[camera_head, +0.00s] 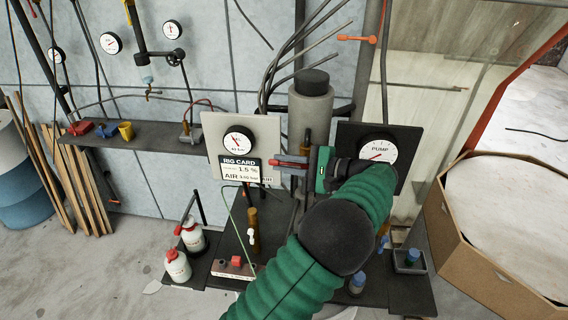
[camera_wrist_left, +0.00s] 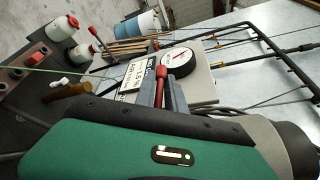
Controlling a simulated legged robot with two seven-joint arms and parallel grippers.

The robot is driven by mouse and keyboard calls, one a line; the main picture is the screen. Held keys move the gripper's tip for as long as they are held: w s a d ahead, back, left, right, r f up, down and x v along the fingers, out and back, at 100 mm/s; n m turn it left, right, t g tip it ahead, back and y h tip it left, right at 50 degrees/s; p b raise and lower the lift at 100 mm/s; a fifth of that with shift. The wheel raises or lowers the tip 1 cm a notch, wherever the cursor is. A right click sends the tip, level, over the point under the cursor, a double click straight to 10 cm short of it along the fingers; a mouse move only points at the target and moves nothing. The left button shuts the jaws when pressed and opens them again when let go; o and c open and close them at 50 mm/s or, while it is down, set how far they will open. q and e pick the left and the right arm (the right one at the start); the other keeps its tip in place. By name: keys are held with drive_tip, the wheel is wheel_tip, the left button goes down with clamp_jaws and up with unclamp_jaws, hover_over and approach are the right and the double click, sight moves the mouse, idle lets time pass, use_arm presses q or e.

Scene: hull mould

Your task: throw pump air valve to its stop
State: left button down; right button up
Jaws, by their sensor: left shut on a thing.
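The pump air valve's red lever (camera_head: 286,163) lies nearly level in the head view, in front of the grey column. My left gripper (camera_head: 292,165), on the green arm from below, is shut on this lever. In the left wrist view the red lever (camera_wrist_left: 161,86) stands between the grey fingers of my left gripper (camera_wrist_left: 160,93). The valve body is hidden behind my gripper and wrist. The pump gauge (camera_head: 378,149) on its black panel is right of my gripper, partly covered by my arm. My right gripper is not in view.
Red-capped white bottles (camera_head: 178,265) stand low at left. A button box (camera_head: 232,268) sits on the dark bench. A cardboard box (camera_head: 480,255) is at right. Hoses rise behind the column.

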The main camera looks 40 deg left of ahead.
use_arm(q)
drive_tip(key=shift+f, duration=0.15)
drive_tip(key=c, duration=1.6)
unclamp_jaws()
drive_tip(key=shift+c, duration=0.2)
drive_tip(key=shift+o, duration=1.2)
drive_tip(key=shift+w, duration=0.2)
drive_tip(key=shift+d, duration=0.1)
drive_tip(key=shift+d+b, duration=0.3)
drive_tip(key=shift+d, duration=0.1)
drive_tip(key=b+v, duration=0.3)
drive_tip(key=v, duration=1.3)
drive_tip(key=shift+w+b, duration=0.2)
drive_tip(key=shift+b, duration=0.2)
